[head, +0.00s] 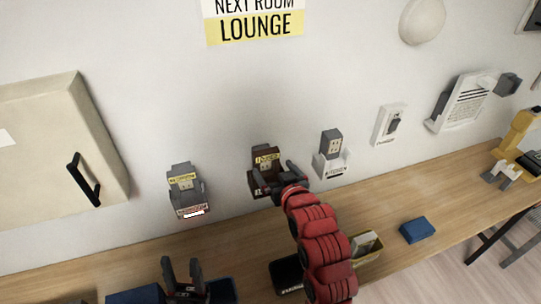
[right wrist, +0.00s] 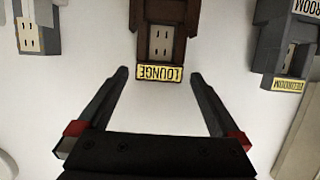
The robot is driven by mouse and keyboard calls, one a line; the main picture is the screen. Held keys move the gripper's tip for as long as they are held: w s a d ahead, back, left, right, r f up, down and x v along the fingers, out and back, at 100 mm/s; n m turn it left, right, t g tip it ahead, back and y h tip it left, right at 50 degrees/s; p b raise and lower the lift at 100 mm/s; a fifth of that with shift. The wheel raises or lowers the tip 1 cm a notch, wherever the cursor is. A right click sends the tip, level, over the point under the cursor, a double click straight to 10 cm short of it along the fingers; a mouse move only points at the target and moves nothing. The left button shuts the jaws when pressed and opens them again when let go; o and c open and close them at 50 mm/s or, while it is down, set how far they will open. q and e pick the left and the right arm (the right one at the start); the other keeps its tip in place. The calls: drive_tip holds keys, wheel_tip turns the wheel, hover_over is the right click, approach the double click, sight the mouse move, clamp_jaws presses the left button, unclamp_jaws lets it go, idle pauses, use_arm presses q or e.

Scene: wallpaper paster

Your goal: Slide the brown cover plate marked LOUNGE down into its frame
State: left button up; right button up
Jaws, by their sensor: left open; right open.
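The brown cover plate with the yellow LOUNGE label (head: 267,158) is on the wall at the middle of the head view. In the right wrist view the LOUNGE label (right wrist: 160,73) appears upside down, beside a grey socket face. The brown frame (right wrist: 166,14) is at the top of that view. My right gripper (head: 274,180) is in front of the unit, open. In the right wrist view its fingers (right wrist: 160,76) are spread on either side of the label, with gaps and no visible grip. My left gripper (head: 183,274) is open and empty, low over the table.
A grey unit (head: 186,190) is on the wall to the left and a white-framed one (head: 331,155) to the right. A beige cabinet (head: 58,145) hangs further left. The wooden table (head: 385,205) holds a blue block (head: 416,230) and a yellow tray (head: 369,256).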

drive_tip(key=p+v, duration=1)
drive_tip(key=p, duration=0.3)
drive_tip(key=shift+p, duration=0.3)
